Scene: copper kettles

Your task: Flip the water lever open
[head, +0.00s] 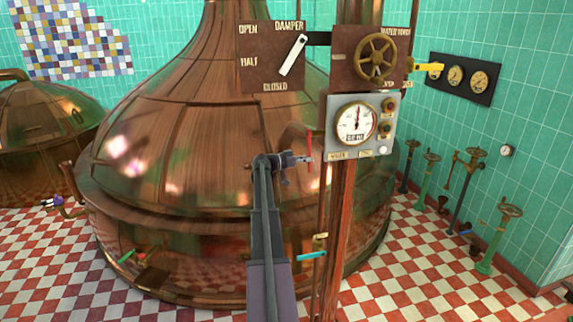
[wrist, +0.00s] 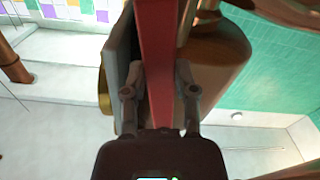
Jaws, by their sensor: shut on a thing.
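The red lever (head: 309,143) stands about upright on the pipe side, just left of the gauge box in the head view. In the wrist view the red lever (wrist: 159,35) runs up the middle of the picture as a wide bar. My gripper (head: 303,159) is at the lever's lower part in the head view. In the wrist view my gripper (wrist: 159,78) has one finger on each side of the bar and is shut on it. The lever's pivot is hidden or too small to make out.
The grey gauge box (head: 362,124) is close on the right, beside a reddish post (head: 339,235). The large copper kettle (head: 185,150) fills the space behind my arm. A damper plate (head: 270,58) and a handwheel (head: 376,57) are above. Green valve stands (head: 494,238) are farther right.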

